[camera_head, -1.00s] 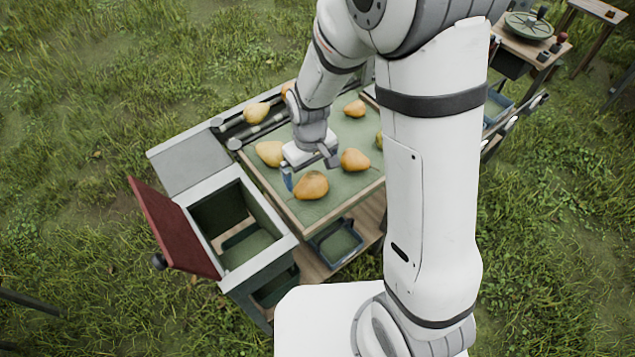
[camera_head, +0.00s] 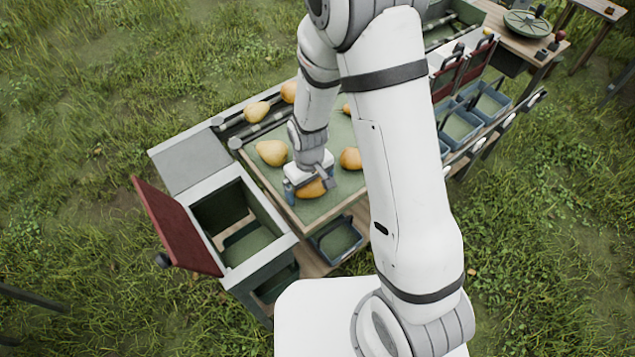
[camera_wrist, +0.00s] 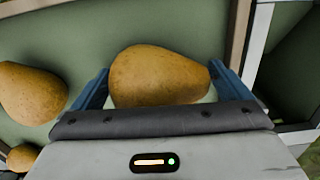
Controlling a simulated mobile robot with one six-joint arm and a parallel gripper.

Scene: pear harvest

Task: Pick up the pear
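The pear (camera_head: 312,190) lies on the green sorting table (camera_head: 318,208) near its front edge, partly covered by my gripper in the head view. My gripper (camera_head: 308,190) is over this pear, with its fingers spread. In the wrist view the pear (camera_wrist: 158,76) lies on its side between the two blue fingers of my gripper (camera_wrist: 165,86). The right finger is close to the pear's narrow end; I cannot tell if it touches. A small gap shows at the left finger.
Other pears lie nearby: one (camera_head: 271,152) to the left, one (camera_head: 351,159) to the right, and others farther back. An open bin (camera_head: 285,246) with a raised red lid (camera_head: 176,228) stands left of the table. A blue tray (camera_head: 338,240) sits below the front edge.

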